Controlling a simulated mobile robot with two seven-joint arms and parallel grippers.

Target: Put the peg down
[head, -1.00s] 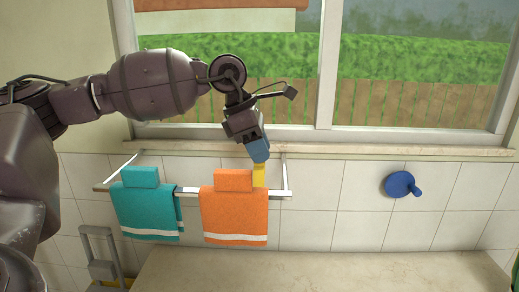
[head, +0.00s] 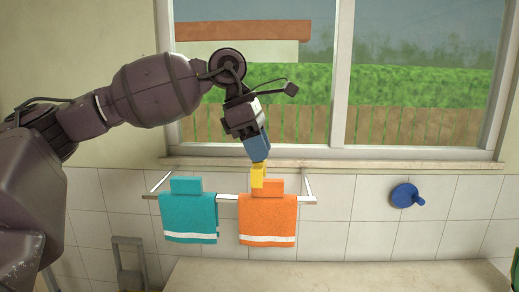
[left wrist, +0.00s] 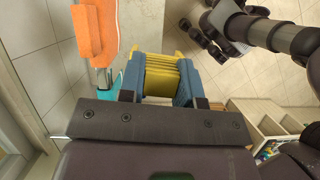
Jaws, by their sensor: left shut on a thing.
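My left gripper (head: 260,158) has blue fingers and hangs fingers-down above the towel rail in the head view. It is shut on a yellow piece (head: 258,177), which I take to be the peg. In the left wrist view the ribbed yellow peg (left wrist: 162,75) sits between the two blue fingers. In the head view the peg's lower end overlaps the top left of the orange towel (head: 267,215). I cannot tell whether they touch. My right gripper is not clearly seen.
A teal towel (head: 188,216) hangs left of the orange one on the wall rail (head: 228,197). A blue wall hook (head: 404,195) is at the right. A pale counter (head: 330,275) below is bare where visible. A window sill (head: 400,160) runs behind.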

